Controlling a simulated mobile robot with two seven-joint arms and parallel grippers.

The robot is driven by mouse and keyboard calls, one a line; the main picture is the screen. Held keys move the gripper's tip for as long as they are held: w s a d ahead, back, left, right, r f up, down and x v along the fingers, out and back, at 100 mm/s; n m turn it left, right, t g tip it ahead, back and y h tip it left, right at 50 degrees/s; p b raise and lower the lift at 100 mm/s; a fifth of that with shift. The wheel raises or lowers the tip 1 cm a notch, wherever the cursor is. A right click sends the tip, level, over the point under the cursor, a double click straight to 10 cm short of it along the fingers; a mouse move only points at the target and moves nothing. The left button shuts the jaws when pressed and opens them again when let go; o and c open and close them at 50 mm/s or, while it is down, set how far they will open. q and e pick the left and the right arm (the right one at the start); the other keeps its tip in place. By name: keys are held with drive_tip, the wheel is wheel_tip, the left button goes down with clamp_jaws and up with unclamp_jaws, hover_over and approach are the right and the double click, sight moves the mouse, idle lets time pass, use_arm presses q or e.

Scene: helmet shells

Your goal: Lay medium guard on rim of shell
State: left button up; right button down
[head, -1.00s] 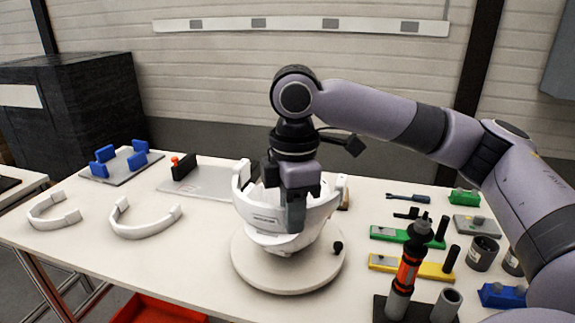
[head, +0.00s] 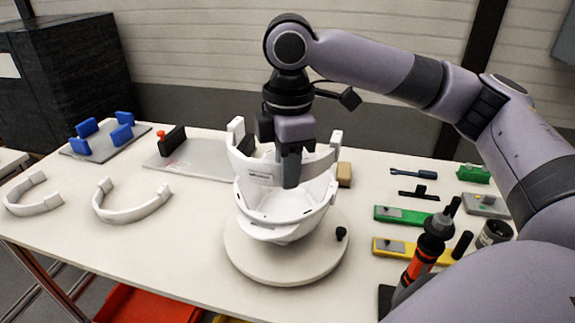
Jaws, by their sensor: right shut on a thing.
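The white helmet shell (head: 283,218) sits open side up on a round white turntable (head: 285,262). My right gripper (head: 291,182) points down over the shell and is shut on a white curved guard (head: 257,170), which I take as the medium guard. The guard's two ends stand up left and right of the gripper. Its band overlaps the far part of the shell's rim in this view; I cannot tell whether it touches. The shell's near rim shows below it. The gripper hides part of the band. My left gripper is not in view.
Two more white guards (head: 35,193) (head: 132,203) lie at the left. Behind are a grey plate with a black block (head: 172,141) and a plate with blue blocks (head: 103,138). Green and yellow fixtures (head: 402,214) (head: 402,248) and an orange-black tool (head: 420,262) stand right.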

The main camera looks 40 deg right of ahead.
drive_tip(key=shift+f+b, duration=0.3)
drive_tip(key=shift+f, duration=3.7)
drive_tip(key=c, duration=1)
unclamp_jaws()
drive_tip(key=shift+r, duration=0.1)
wheel_tip(320, 180, up, 7)
drive_tip(key=shift+d, duration=0.1)
